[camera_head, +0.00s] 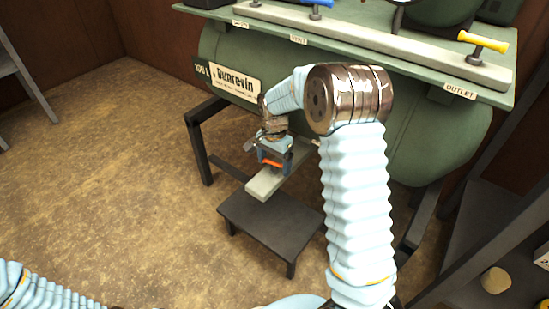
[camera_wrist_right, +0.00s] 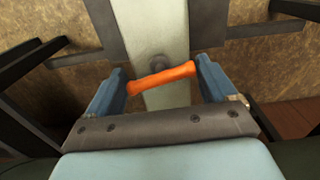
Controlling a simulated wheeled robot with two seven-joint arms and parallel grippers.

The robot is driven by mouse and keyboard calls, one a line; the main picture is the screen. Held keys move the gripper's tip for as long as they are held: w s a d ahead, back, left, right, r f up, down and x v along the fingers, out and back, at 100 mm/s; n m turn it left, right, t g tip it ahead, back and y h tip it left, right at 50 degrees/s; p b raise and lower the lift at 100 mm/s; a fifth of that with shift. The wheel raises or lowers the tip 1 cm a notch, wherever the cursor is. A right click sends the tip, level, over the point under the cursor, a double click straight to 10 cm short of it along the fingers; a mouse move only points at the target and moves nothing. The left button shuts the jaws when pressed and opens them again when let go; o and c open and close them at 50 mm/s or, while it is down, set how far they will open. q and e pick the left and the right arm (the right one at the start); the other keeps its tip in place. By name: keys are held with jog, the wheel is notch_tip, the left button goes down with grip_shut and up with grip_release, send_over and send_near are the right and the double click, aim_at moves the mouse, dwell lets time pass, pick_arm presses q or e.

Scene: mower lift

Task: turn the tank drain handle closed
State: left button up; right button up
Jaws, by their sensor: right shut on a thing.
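The tank drain handle is a short orange bar (camera_wrist_right: 161,78) between the two blue fingers of my right gripper (camera_wrist_right: 160,84). In the wrist view the bar lies slightly tilted, its right end higher, across a pale grey strip (camera_wrist_right: 163,22) with a round dark stub behind it. In the head view the orange handle (camera_head: 275,160) shows below the green tank (camera_head: 225,50), with my right gripper (camera_head: 273,156) shut on it from above. The pale strip (camera_head: 262,184) sticks out under the gripper. My left gripper is not in view; only part of the left arm shows.
A low dark stool (camera_head: 270,222) stands below the pale strip. Dark legs (camera_head: 199,150) hold up the tank. On the tank's top ledge are a blue handle (camera_head: 318,4) and a yellow handle (camera_head: 482,41) by an OUTLET label. The floor to the left is clear.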

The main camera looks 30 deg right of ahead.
jog(key=shift+w+a+r+m+p, duration=0.1)
jog(key=shift+m+p, duration=0.45)
jog(key=shift+m, duration=0.65)
jog(key=o, duration=0.7)
jog(key=shift+o, duration=0.2)
notch_tip(320, 180, up, 12)
jog(key=p, duration=0.2)
